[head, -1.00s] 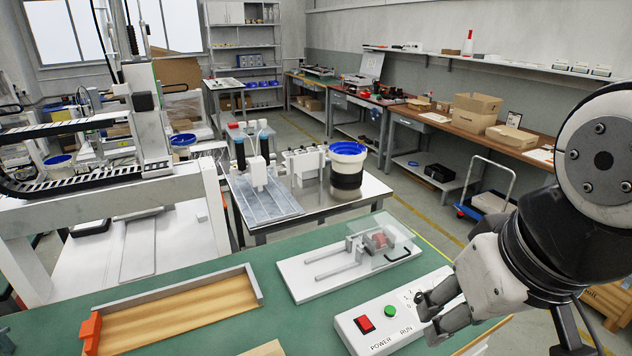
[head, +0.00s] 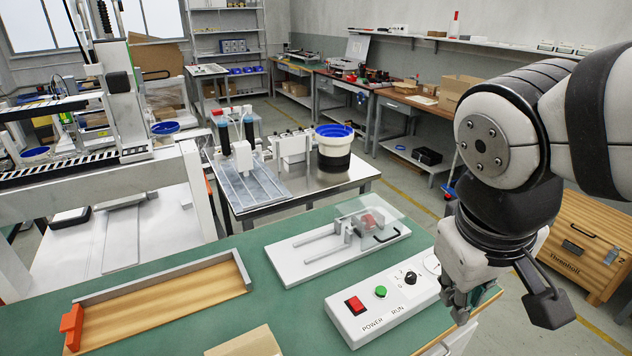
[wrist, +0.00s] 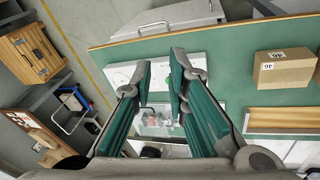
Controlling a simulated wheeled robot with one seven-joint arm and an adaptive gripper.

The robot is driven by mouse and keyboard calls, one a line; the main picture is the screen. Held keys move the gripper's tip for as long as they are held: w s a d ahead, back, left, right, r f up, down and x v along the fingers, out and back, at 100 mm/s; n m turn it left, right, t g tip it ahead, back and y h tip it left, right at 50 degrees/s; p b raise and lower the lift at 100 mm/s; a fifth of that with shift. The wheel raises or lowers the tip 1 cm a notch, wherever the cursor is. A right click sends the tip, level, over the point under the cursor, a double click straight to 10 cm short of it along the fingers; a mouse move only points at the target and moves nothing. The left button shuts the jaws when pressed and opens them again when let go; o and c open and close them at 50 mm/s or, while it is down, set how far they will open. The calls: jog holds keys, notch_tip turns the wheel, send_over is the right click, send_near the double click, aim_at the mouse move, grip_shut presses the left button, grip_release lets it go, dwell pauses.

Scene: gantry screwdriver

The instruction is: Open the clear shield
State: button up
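The clear shield (head: 379,213) is a see-through panel tilted over a white fixture (head: 290,252) on the green bench. A black handle (head: 387,238) sits at its right lower edge. A reddish part (head: 371,221) shows through it. My gripper (head: 462,308) points down at the right end of the control box, in front and to the right of the shield, apart from it. In the wrist view my gripper (wrist: 160,75) has its two green-padded fingers spread with nothing between them. The fixture and shield (wrist: 155,118) show beyond and between the fingers, partly hidden.
A white control box (head: 345,320) with a red switch, green button and dial stands in front of the fixture. A wooden tray (head: 165,305) lies at left, a cardboard box (head: 245,345) at the front edge. A wooden chest (head: 575,245) stands right of the bench.

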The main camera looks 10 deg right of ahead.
jog(key=w+d+f+n+g+h+b, duration=0.2)
jog(key=w+d+f+n+h+b, duration=0.1)
jog(key=w+d+f+h+b, duration=0.35)
jog(key=n+t+h+b, duration=0.3)
jog(key=n+t+b, duration=0.6)
jog(key=n+t, duration=0.15)
send_near(386, 240)
jog(key=shift+g, duration=0.45)
jog(key=x, duration=0.5)
jog(key=b+x, duration=0.1)
jog(key=x, duration=0.5)
jog(key=shift+w+r, duration=0.2)
grip_shut()
